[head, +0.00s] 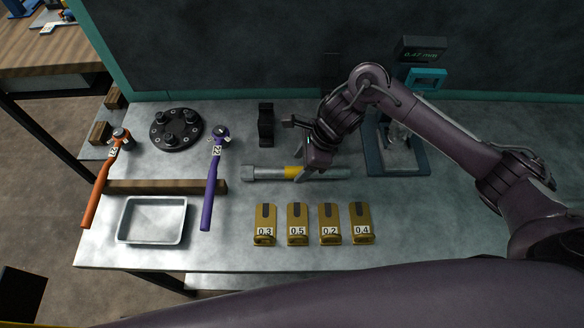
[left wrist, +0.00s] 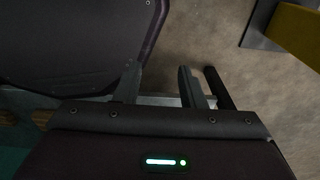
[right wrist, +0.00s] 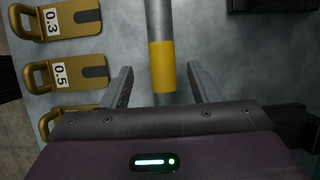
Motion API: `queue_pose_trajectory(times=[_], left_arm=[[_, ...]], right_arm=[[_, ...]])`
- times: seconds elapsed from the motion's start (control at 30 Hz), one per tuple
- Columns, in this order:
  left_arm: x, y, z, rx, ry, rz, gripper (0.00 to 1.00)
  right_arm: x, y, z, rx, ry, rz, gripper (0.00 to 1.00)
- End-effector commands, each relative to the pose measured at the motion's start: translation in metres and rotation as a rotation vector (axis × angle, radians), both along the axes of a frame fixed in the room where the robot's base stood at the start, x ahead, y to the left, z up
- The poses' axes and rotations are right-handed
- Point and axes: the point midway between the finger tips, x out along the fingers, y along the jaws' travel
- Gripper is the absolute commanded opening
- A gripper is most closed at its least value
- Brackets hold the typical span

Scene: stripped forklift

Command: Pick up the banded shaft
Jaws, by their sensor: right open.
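The banded shaft (head: 268,173) lies flat on the workbench, left to right in the head view. It is a grey rod with a yellow band and a thicker left end. My right gripper (head: 305,174) is over the shaft, just right of the band, and partly hides it. In the right wrist view the shaft with its yellow band (right wrist: 162,66) runs between the two spread fingers of the right gripper (right wrist: 162,82), with a gap on each side. My left gripper (left wrist: 159,80) shows only in its own wrist view, open and empty, away from the shaft.
Several numbered brass tags (head: 297,225) lie in front of the shaft. A purple-handled tool (head: 210,190), a wooden strip (head: 155,187) and a metal tray (head: 152,220) are to the left. A black block (head: 266,124) stands behind; a dark stand (head: 396,155) is right.

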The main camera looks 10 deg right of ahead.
Motion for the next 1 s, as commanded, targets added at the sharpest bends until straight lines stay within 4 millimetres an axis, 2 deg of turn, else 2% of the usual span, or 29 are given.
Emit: queue_pose_trajectory(times=[0.03, 0.2, 0.5, 0.9, 1.0], left_arm=[[0.002, 0.000, 0.009, -0.001, -0.003, -0.001, 0.36], [0.010, -0.002, 0.014, -0.002, -0.016, -0.001, 0.36], [0.016, -0.002, 0.014, -0.003, -0.024, -0.002, 0.36], [0.010, -0.002, 0.013, -0.002, -0.016, -0.002, 0.36], [0.009, -0.002, 0.014, -0.002, -0.015, -0.001, 0.36]], right_arm=[[0.000, 0.005, -0.004, 0.001, 0.006, -0.002, 0.54], [0.003, 0.013, -0.027, 0.001, 0.003, -0.001, 0.54], [0.004, 0.014, -0.033, -0.001, 0.000, 0.001, 0.54], [0.004, 0.014, -0.033, 0.000, 0.000, 0.001, 0.03], [0.006, 0.016, -0.030, 0.004, -0.005, 0.000, 0.01]])
